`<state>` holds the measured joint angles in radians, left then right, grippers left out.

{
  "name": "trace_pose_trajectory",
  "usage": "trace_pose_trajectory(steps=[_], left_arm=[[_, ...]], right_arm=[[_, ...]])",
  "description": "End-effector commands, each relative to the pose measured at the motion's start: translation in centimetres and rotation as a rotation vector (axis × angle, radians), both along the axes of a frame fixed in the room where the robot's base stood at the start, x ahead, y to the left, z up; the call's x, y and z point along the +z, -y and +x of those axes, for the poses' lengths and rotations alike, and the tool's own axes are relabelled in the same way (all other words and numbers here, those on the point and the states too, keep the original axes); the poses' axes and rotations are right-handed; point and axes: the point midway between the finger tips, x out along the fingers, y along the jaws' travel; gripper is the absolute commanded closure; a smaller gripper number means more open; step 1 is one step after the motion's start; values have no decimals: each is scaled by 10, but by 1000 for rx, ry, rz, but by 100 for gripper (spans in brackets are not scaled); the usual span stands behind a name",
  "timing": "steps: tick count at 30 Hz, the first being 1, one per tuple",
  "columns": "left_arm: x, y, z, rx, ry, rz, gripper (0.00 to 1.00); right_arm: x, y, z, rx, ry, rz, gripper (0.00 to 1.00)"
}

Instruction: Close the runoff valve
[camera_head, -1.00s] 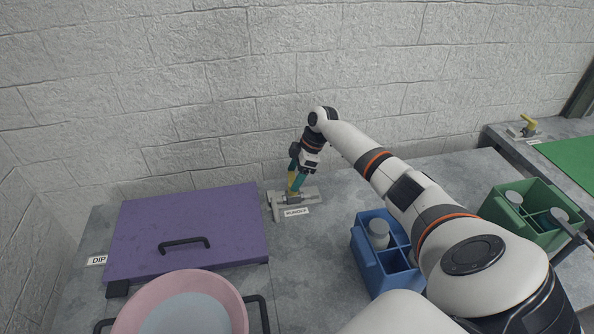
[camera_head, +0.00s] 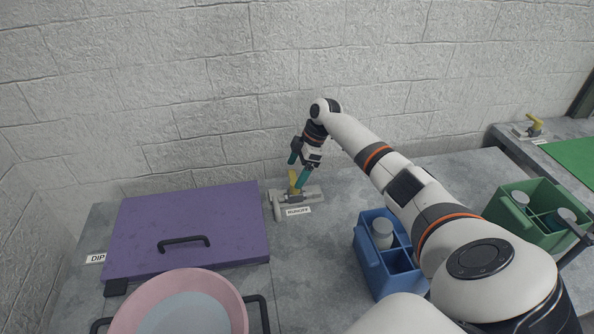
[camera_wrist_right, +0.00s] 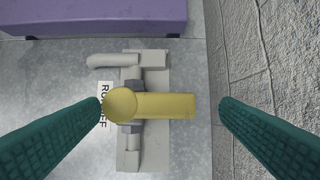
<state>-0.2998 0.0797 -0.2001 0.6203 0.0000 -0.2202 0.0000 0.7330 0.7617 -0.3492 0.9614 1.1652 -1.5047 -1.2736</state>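The runoff valve is a grey pipe fitting (camera_head: 312,192) on a plate behind a "RUNOFF" label (camera_head: 297,211). Its yellow handle (camera_head: 293,182) also shows in the right wrist view (camera_wrist_right: 165,105), lying across the pipe line, its round end over the pipe. My right gripper (camera_head: 298,172) is open just above the valve. In the wrist view its teal fingers (camera_wrist_right: 160,108) stand on either side of the handle, with a clear gap at the right finger and little or no visible gap at the left. My left gripper is not in view.
A purple lid (camera_head: 190,225) with a black handle lies left of the valve, by a "DIP" label. A pink bowl (camera_head: 232,300) is in front. A blue caddy (camera_head: 368,262) stands right of the valve, a green caddy (camera_head: 540,235) further right. Another yellow-handled valve (camera_head: 534,124) is far right.

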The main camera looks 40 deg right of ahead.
Motion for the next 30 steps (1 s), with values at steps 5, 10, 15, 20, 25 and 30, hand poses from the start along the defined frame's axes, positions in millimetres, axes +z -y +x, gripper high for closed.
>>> trace_pose_trajectory(steps=[5, 10, 15, 20, 25, 30], left_arm=[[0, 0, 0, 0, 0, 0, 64], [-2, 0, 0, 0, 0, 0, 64], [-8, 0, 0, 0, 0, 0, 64], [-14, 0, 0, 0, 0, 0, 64], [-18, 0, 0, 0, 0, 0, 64], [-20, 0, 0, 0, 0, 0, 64]], right_arm=[[-3, -2, -1, 3, -7, 3, 15], [2, 0, -3, 3, -8, 3, 15], [26, 10, -7, 3, -6, 2, 15], [59, 23, -13, 2, -4, 1, 15], [88, 34, -19, 1, -4, 2, 15], [104, 39, -22, 2, -5, 3, 15]])
